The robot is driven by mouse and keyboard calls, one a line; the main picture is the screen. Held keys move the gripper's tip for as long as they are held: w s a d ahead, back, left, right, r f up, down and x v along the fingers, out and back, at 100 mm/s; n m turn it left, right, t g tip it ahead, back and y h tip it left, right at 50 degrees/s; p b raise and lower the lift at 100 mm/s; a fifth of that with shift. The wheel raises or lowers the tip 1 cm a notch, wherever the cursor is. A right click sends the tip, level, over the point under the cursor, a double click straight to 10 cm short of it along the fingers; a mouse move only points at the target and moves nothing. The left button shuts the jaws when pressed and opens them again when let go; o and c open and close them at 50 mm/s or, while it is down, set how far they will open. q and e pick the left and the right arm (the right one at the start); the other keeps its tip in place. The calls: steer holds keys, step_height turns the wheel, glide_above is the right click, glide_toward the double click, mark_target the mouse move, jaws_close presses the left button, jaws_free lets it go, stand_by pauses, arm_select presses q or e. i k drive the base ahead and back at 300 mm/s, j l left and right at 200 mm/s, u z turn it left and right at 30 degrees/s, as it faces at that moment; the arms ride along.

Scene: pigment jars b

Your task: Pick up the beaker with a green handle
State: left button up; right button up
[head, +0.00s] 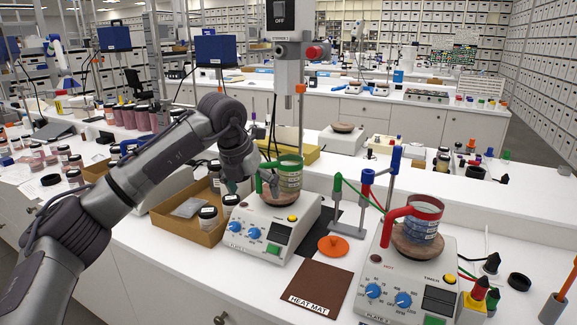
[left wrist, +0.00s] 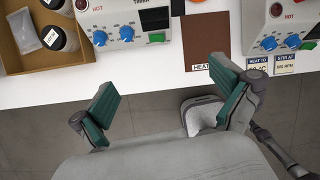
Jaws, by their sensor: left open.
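The beaker with a green handle (head: 290,178) stands upright on the left hot plate, with green bands and a pale label. Its handle side points left and is partly hidden by my left gripper. My left gripper (head: 256,186) is open, in front of and left of the beaker in the head view; I cannot tell whether it touches. The left wrist view shows its two green-padded fingers (left wrist: 165,88) spread apart with nothing between them; the beaker is out of that view. A similar beaker with a red handle (head: 425,217) stands on the right hot plate. My right gripper is not in view.
The left hot plate (head: 262,243) and right hot plate (head: 382,292) flank a brown heat mat (head: 320,284) and an orange lid (head: 333,246). A cardboard tray with jars (head: 186,224) is left of the left plate. A stand (head: 299,80) rises behind the beaker.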

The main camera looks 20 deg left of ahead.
mark_target(290, 167)
steer(key=i, duration=0.85)
